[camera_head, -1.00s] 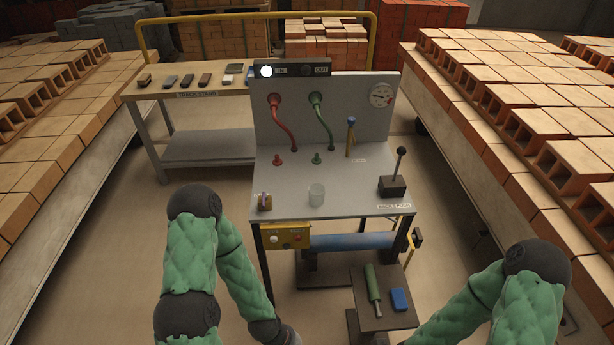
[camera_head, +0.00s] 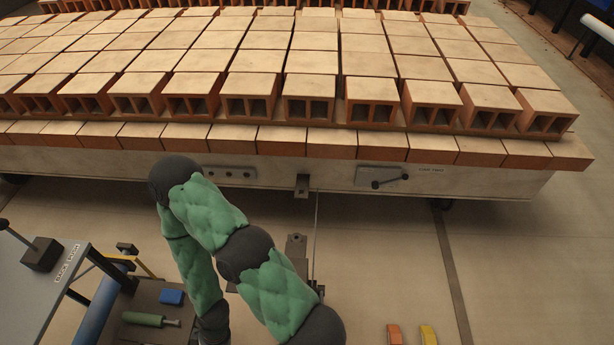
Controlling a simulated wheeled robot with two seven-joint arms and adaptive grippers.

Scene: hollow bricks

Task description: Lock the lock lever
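A small dark lever (camera_head: 392,181) sits on a light plate on the side of the brick-loaded cart (camera_head: 470,182). It lies near horizontal, with a dark knob at its left end. I cannot read whether it is the lock lever or whether it is locked. A small bracket (camera_head: 302,186) is on the cart's lower edge left of the lever. Below it a dark plate and a thin upright rod (camera_head: 316,240) stand at the floor. One green-sleeved arm of mine crosses the lower middle, well short of the lever. Neither gripper shows.
Rows of hollow bricks (camera_head: 253,90) cover the cart. A grey table with a black-knobbed lever (camera_head: 40,254) stands at the lower left, beside a low stand with a green-handled tool (camera_head: 143,319) and a blue block (camera_head: 172,297). Orange (camera_head: 395,335) and yellow (camera_head: 428,335) pieces show at the bottom edge. The floor right of centre is mostly clear.

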